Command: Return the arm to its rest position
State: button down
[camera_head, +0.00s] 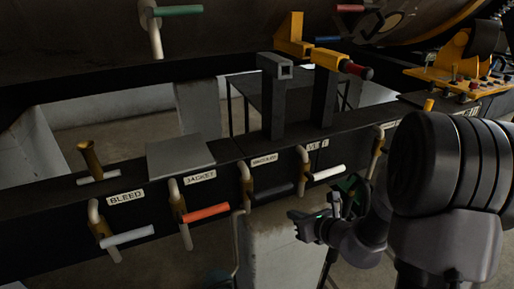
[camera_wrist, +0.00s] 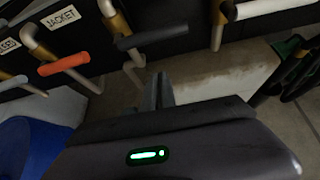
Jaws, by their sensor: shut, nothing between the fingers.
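My gripper (camera_head: 299,226) is at the lower middle right of the head view, in front of and below the row of levers, touching none of them. Its fingers (camera_wrist: 159,90) are shut and empty, pointing forward in the wrist view. My arm is folded at the right of the head view. The lever with the orange handle (camera_head: 205,213) sits below the JACKET label (camera_head: 199,179). It also shows at the left of the wrist view (camera_wrist: 63,64). The lever with the black handle (camera_head: 273,191) is up and left of my gripper.
A grey-handled lever (camera_head: 127,237) hangs below the BLEED label (camera_head: 126,197). A white-handled lever (camera_head: 328,172) is above my gripper. A concrete block (camera_head: 275,255) stands behind and below it. A yellow control panel (camera_head: 447,80) is at the upper right. Open floor shows at the lower left.

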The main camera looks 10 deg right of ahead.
jog(key=s+a+r+n+g+y+b, duration=0.2)
jog(key=s+a+r+n, duration=0.2)
jog(key=s+a+n, duration=0.3)
jog(key=s+a+r+n+g+y+b, duration=0.25)
jog(key=s+a+r+n, duration=0.2)
jog(key=a+n, duration=0.45)
jog(key=s+d+f+n+h+b, duration=0.1)
jog(key=s+d+n+h, duration=0.4)
jog(key=s+n, duration=0.7)
jog(key=shift+s+n+g+h+b, duration=0.45)
jog(key=shift+s+h+b, duration=0.1)
jog(key=shift+s+b, duration=0.4)
